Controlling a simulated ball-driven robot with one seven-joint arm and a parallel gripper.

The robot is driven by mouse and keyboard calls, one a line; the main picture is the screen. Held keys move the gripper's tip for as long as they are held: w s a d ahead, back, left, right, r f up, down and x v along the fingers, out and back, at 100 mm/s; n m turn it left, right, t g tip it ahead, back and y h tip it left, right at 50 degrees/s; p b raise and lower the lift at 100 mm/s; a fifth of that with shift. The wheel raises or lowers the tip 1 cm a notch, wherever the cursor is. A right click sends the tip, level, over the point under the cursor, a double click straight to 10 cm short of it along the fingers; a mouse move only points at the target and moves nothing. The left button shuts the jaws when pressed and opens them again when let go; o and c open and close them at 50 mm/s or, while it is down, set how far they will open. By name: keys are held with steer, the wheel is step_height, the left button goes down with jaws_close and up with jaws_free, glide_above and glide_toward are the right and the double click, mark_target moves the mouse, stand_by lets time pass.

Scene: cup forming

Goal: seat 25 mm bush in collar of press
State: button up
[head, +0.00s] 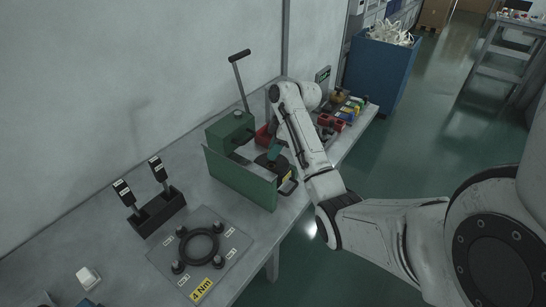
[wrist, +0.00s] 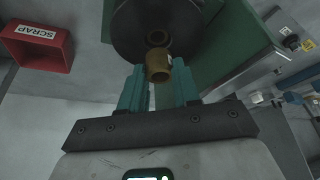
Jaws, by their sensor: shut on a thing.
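The brass-coloured bush (wrist: 158,70) is held between the teal fingers of my gripper (wrist: 160,82) in the wrist view. The collar (wrist: 157,38) shows as a small ring in the middle of a dark round plate (wrist: 190,22), just beyond the bush. The bush's far end overlaps the collar's near edge in the picture; I cannot tell whether they touch. In the head view my gripper (head: 275,150) is at the green press (head: 229,131), over its dark plate (head: 264,164). The bush is hidden there by my arm and gripper.
A green guard panel (head: 240,178) stands in front of the press, and its lever (head: 241,80) rises behind. A red scrap bin (wrist: 37,46) is beside the plate. Coloured items (head: 345,112) crowd the bench's far end. A ring fixture plate (head: 201,250) and a tool holder (head: 158,210) lie nearer.

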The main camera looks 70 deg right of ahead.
steer(key=shift+w+a+f+p, duration=0.15)
steer(key=shift+f+p, duration=0.3)
steer(key=shift+f, duration=1.3)
steer(key=shift+f, duration=0.1)
steer(key=o, duration=1)
steer(key=shift+o, duration=0.2)
steer(key=p+v, duration=0.1)
steer(key=v, duration=1.1)
steer(key=shift+p, duration=0.3)
